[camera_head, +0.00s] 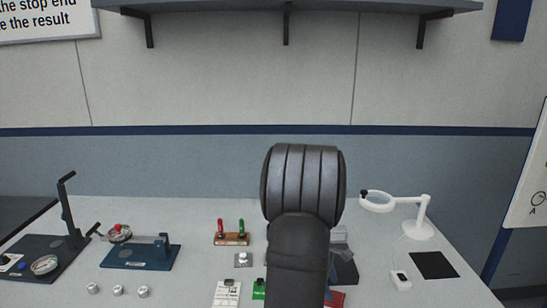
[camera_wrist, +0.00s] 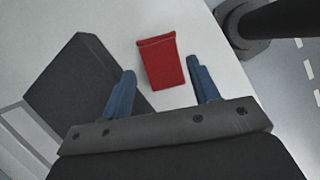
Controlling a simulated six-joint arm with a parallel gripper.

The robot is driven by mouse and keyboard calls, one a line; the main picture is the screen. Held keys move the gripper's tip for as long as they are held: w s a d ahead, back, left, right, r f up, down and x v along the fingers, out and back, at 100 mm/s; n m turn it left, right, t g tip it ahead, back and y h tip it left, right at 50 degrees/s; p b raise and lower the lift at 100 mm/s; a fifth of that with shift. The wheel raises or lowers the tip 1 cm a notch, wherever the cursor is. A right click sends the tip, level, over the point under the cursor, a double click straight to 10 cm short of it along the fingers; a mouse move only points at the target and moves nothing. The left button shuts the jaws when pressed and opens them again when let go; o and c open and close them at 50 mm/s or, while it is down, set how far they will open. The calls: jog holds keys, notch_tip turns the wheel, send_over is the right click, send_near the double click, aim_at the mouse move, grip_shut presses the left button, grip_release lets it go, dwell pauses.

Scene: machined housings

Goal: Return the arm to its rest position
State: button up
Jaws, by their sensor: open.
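My gripper (camera_wrist: 165,92) shows in the wrist view with its two blue fingers spread apart and nothing between them. It is open, above the table. A red bin-like piece (camera_wrist: 162,62) lies beyond and between the fingertips, apart from them as far as I can tell. In the head view my dark arm rises in the middle and hides the gripper and part of the table behind it.
The table (camera_head: 200,210) holds a blue gauge fixture (camera_head: 140,256), a dark gauge stand (camera_head: 45,262), several small metal parts (camera_head: 117,290), a red-and-green-handled rack (camera_head: 231,238), a white magnifier lamp (camera_head: 418,230) and a black mat (camera_head: 433,265). A shelf (camera_head: 290,5) hangs above.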

dwell(0.4)
jog(key=shift+f, duration=0.4)
notch_tip(320, 180, down, 2)
jog(key=shift+f, duration=0.25)
jog(key=v, duration=1.2)
jog(key=x, duration=1.2)
jog(key=shift+f, duration=0.2)
notch_tip(320, 180, up, 5)
jog(key=shift+f, duration=0.2)
jog(key=s+d+r, duration=0.7)
jog(key=s+d, duration=0.1)
jog(key=s, duration=0.1)
jog(key=shift+w+a+f+n+t, duration=0.3)
jog(key=shift+w+a+n, duration=0.25)
jog(key=shift+w, duration=2.8)
jog(key=shift+w+a+f+n+t, duration=0.15)
jog(key=shift+w+a+f+n, duration=0.35)
jog(key=shift+w, duration=2.8)
jog(key=shift+w+a+f+n+t, duration=0.2)
jog(key=shift+w+a+n, duration=0.45)
jog(key=shift+w, duration=2.7)
